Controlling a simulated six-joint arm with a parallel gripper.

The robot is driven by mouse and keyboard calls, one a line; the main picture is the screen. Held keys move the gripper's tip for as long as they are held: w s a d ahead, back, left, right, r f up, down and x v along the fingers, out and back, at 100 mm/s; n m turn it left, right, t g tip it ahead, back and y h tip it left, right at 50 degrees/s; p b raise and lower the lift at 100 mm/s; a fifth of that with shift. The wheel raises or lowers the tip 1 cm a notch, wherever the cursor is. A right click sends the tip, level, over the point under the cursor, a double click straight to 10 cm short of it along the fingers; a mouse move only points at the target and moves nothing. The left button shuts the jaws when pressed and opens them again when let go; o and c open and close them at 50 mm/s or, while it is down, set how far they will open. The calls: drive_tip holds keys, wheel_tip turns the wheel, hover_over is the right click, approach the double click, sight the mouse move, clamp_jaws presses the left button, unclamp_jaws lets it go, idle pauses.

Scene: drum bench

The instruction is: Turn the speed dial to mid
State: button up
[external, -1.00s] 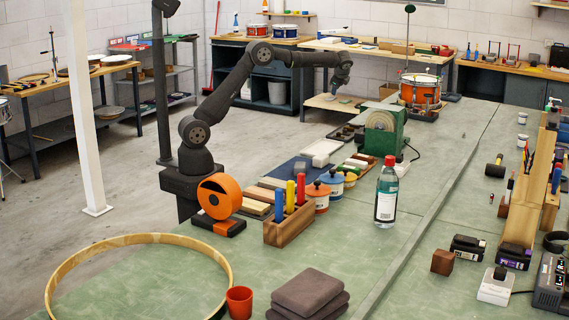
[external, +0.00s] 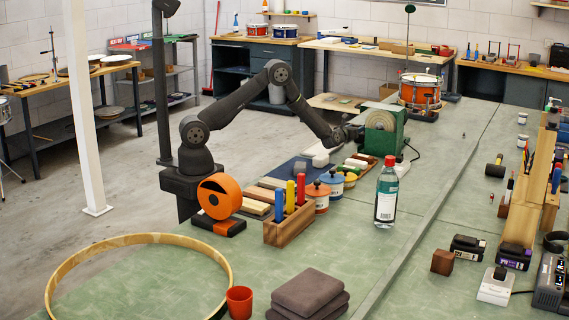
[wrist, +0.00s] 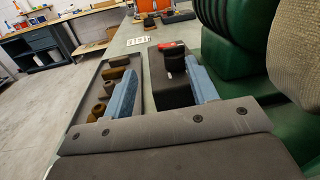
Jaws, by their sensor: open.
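A green bench machine (external: 384,132) with a pale round wheel (external: 379,120) stands on the green bench; its body fills the right of the wrist view (wrist: 222,75). A dark block (wrist: 168,88) with a red part (wrist: 171,47) on top lies ahead, between my fingers in the picture. I cannot tell whether the red part is the speed dial, and no dial setting is readable. My gripper (external: 346,132) is just left of the machine in the external view. Its blue-padded fingers (wrist: 160,68) are apart with nothing visibly held. I cannot tell whether they touch the block.
A small white marked card (wrist: 138,41) lies beyond. In the external view, a clear bottle (external: 386,192) and lidded pots (external: 332,182) stand nearer the camera. An orange drum (external: 420,92) stands behind the machine.

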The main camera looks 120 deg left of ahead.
sight(363, 132)
drive_tip(key=shift+w+d+f+m+t, duration=0.55)
drive_tip(key=shift+f+m+t, duration=0.05)
drive_tip(key=shift+f+m, duration=0.15)
drive_tip(key=shift+w+a, duration=0.1)
drive_tip(key=shift+a, duration=0.15)
drive_tip(key=shift+w+a, duration=0.2)
drive_tip(key=shift+a, duration=0.95)
drive_tip(key=shift+w+a, duration=0.25)
drive_tip(key=shift+a, duration=0.85)
drive_tip(key=shift+w+a, duration=0.2)
drive_tip(key=shift+a, duration=0.95)
drive_tip(key=shift+c, duration=0.4)
drive_tip(key=c, duration=0.9)
drive_tip(key=shift+o, duration=0.2)
drive_tip(key=shift+s+m+t+h, duration=0.2)
drive_tip(key=shift+m+t+h, duration=0.3)
drive_tip(key=shift+t, duration=0.4)
